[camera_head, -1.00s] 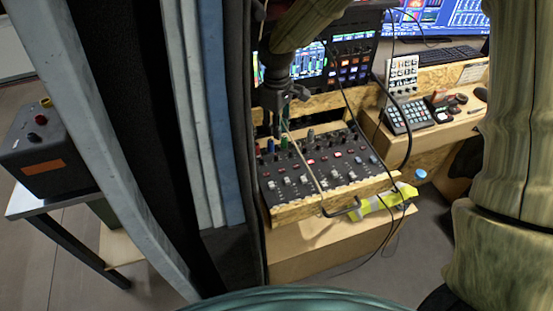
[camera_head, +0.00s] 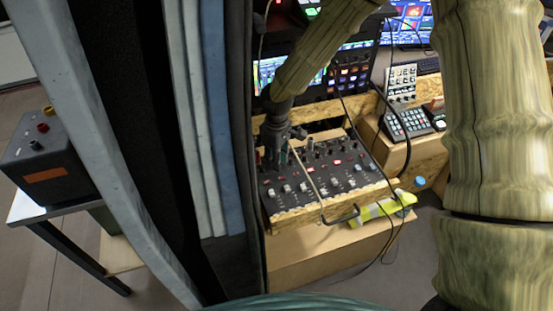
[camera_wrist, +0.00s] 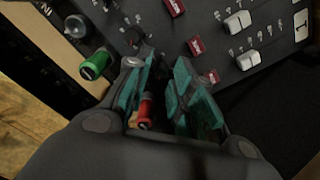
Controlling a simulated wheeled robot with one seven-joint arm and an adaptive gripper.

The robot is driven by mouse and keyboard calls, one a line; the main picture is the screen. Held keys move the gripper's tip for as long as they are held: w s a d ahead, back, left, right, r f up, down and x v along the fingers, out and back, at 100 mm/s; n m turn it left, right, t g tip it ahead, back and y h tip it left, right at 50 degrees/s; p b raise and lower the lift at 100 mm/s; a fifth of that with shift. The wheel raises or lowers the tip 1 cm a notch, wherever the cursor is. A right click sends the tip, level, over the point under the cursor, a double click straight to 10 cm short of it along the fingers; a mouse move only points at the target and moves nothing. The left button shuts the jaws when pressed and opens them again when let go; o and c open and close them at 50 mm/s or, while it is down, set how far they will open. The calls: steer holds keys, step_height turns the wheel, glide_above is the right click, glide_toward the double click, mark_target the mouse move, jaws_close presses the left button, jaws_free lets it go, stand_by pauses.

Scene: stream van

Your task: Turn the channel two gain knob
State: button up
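The mixer panel (camera_head: 325,180) is dark with white faders and red buttons, set in a wooden frame. My gripper (camera_head: 274,160) is low over its left part in the head view. In the wrist view my gripper (camera_wrist: 167,85) is open, its teal-padded fingers apart. A red knob (camera_wrist: 145,112) shows between the fingers, nearer the left one; I cannot tell if they touch. A green knob (camera_wrist: 95,65) stands left of the left finger. Which knob is channel two gain is not clear.
A thin cable (camera_head: 308,172) crosses the panel. A keypad (camera_head: 408,122) and screens are at the right and back. Striped wall panels (camera_head: 205,120) stand close on the left. A yellow-green item (camera_head: 372,211) lies in front.

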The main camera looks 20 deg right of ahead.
steer(key=shift+f, duration=0.25)
steer(key=shift+c, duration=0.5)
jaws_close()
steer(key=shift+m, duration=0.6)
steer(key=shift+o, duration=0.5)
jaws_free()
